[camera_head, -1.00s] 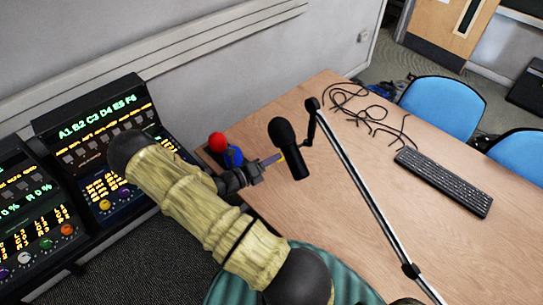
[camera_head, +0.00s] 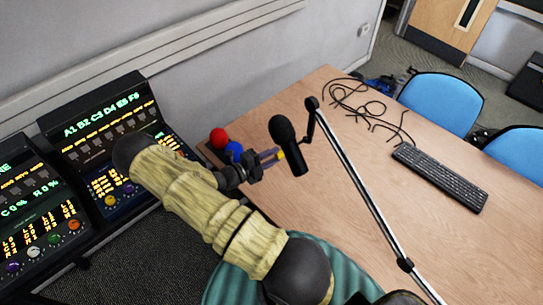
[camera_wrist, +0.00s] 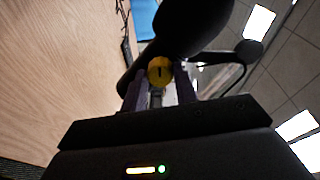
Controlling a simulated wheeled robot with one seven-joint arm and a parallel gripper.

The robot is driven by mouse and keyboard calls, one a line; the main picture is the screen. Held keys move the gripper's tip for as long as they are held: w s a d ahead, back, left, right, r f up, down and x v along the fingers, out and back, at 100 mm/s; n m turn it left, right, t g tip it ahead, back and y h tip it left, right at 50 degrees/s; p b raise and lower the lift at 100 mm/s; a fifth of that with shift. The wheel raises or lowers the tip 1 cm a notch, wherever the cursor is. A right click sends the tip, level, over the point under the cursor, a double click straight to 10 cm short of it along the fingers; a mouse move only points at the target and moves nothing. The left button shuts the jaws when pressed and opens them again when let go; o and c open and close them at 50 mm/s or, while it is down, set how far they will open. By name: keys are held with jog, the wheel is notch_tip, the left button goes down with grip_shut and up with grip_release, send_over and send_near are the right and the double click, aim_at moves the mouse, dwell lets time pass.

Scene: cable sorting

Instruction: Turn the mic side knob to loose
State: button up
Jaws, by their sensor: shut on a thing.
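The black microphone (camera_head: 285,140) hangs on its boom arm (camera_head: 365,195) above the table. A yellow side knob (camera_head: 280,154) with a dark line mark sits on the mic's near-left side. In the wrist view the knob (camera_wrist: 160,71) is between my finger tips, its mark close to upright, with the dark mic (camera_wrist: 190,30) behind it. My gripper (camera_head: 274,156) reaches the mic from the left, its fingers shut on the knob. The knob's sides are partly hidden by the fingers.
Mixing consoles (camera_head: 100,125) stand at the left. Loose black cables (camera_head: 365,105) and a keyboard (camera_head: 440,178) lie on the wooden table (camera_head: 335,215). Blue chairs (camera_head: 440,103) stand beyond.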

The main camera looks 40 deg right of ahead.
dwell(0.4)
jog(key=o, duration=1)
jog(key=a+b, duration=0.2)
jog(key=a, duration=0.3)
jog(key=w+a+b, duration=0.1)
jog(key=a, duration=0.5)
jog(key=a+r+b, duration=0.1)
jog(key=a+b, duration=0.1)
jog(key=a, duration=0.4)
jog(key=shift+w+a+b, duration=0.2)
jog(key=shift+w+b, duration=0.1)
jog(key=shift+w, duration=0.05)
